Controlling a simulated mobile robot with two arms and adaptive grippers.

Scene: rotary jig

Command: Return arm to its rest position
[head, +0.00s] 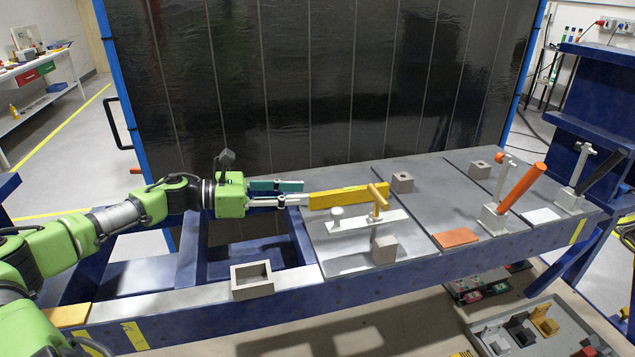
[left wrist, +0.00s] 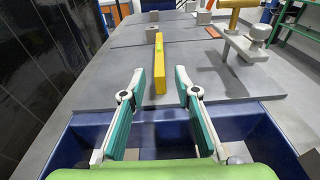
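My left gripper (head: 302,193) reaches in from the left over the bench. Its teal-padded fingers are spread apart with nothing between them, and they also show in the left wrist view (left wrist: 160,80). A yellow bar (head: 345,198) lies lengthwise just beyond the fingertips. In the left wrist view the bar (left wrist: 160,65) runs straight ahead, in line with the gap between the fingers. I cannot tell whether its near end lies between the fingertips. A tan-handled clamp (head: 378,203) stands at the bar's far end in the head view. My right gripper is out of view.
The bench (head: 420,205) holds grey blocks (head: 384,249), an open square box (head: 252,280), an orange plate (head: 456,238) and an orange lever (head: 522,187). A dark panel (head: 300,85) stands close behind. A parts tray (head: 545,325) is at the lower right.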

